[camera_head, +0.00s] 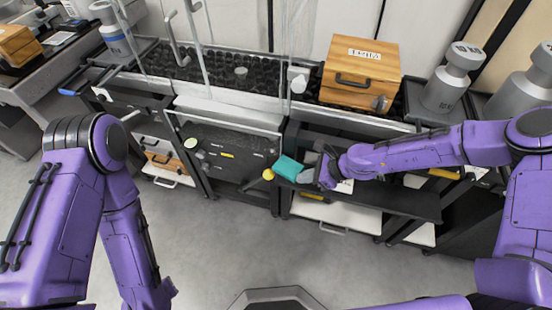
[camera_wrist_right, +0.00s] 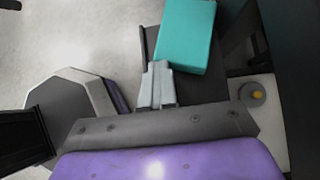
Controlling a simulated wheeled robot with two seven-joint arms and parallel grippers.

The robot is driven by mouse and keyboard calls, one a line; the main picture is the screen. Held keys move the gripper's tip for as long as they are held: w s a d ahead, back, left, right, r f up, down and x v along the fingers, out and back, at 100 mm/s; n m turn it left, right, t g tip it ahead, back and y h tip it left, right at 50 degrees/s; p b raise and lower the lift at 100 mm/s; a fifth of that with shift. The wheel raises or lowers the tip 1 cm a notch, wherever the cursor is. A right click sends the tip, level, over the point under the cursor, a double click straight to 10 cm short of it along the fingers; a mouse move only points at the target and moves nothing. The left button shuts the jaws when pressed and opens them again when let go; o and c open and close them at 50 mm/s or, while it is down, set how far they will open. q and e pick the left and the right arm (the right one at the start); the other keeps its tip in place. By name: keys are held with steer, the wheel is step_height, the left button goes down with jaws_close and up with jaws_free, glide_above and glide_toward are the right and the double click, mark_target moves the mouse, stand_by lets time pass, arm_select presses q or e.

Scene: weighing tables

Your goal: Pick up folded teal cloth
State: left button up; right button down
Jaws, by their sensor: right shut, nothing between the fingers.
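The folded teal cloth (camera_head: 288,168) is a flat teal block at the left end of a dark shelf under the counter. In the right wrist view the cloth (camera_wrist_right: 186,36) lies just beyond and slightly right of my fingertips. My right gripper (camera_head: 306,175) is at the cloth's right side in the head view. In its wrist view the right gripper (camera_wrist_right: 157,78) has its fingers together, with nothing between them. I cannot tell whether they touch the cloth. My left arm hangs at the left of the head view; its gripper is out of the picture.
The dark shelf (camera_head: 400,202) extends right beneath my right arm. A yellow round knob (camera_head: 268,174) is just left of the cloth. A wooden box (camera_head: 360,72) and a grey weight (camera_head: 452,78) stand on the counter above. The grey floor (camera_head: 225,235) in front is clear.

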steer(key=shift+w+d+r, duration=0.25)
steer(key=shift+d+r, duration=0.05)
step_height(320, 180, up, 5)
steer(key=shift+s+a+f+p, duration=0.1)
steer(key=shift+s+p, duration=0.05)
steer(key=shift+p, duration=0.7)
arm_select(q)
steer(key=shift+b, duration=0.85)
arm_select(e)
steer(key=w+a, duration=0.3)
steer(key=a, duration=0.6)
steer(key=w+a, duration=0.3)
steer(key=a, duration=0.7)
steer(key=shift+w+f, duration=0.2)
steer(key=shift+w, duration=0.2)
